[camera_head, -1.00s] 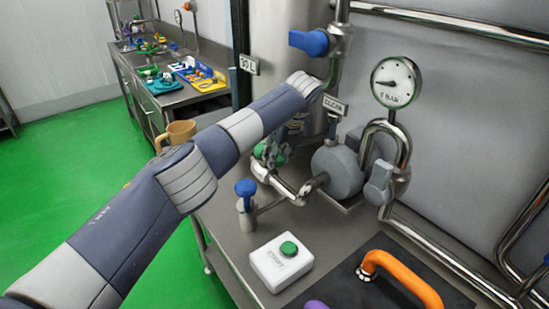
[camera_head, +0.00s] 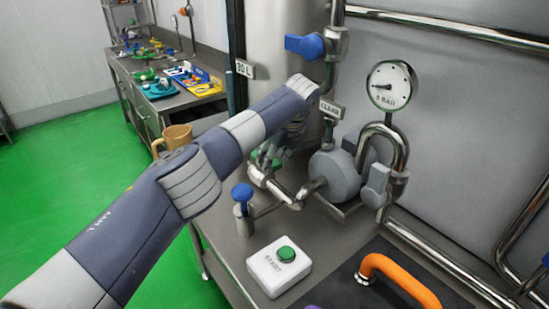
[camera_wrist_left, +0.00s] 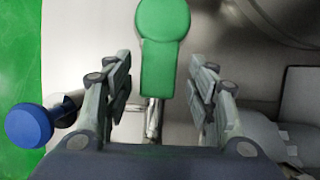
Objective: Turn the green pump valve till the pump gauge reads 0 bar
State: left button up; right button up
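The pump gauge (camera_head: 391,86) stands on a pipe at the right of the head view. Its needle points left and the text below seems to read "0 BAR". The green pump valve (camera_wrist_left: 165,65) shows in the left wrist view as a green handle with a round end. My left gripper (camera_wrist_left: 160,85) is open, one finger on each side of the handle's near end, with gaps on both sides. In the head view the same gripper (camera_head: 268,150) is partly hidden behind my arm, with only bits of green beside it. My right gripper is not in view.
A grey pump (camera_head: 335,174) sits right of the gripper. A blue valve (camera_head: 243,194) stands in front and another blue handle (camera_head: 306,44) is above. A white box with a green START button (camera_head: 287,254) and an orange handle (camera_head: 402,277) are nearer on the bench.

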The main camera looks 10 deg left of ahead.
pick_arm(q)
jog(key=shift+d+r, duration=0.1)
jog(key=shift+r, duration=0.2)
jog(key=v, duration=1.1)
jog(key=shift+s+r, duration=0.15)
jog(key=shift+s, duration=0.05)
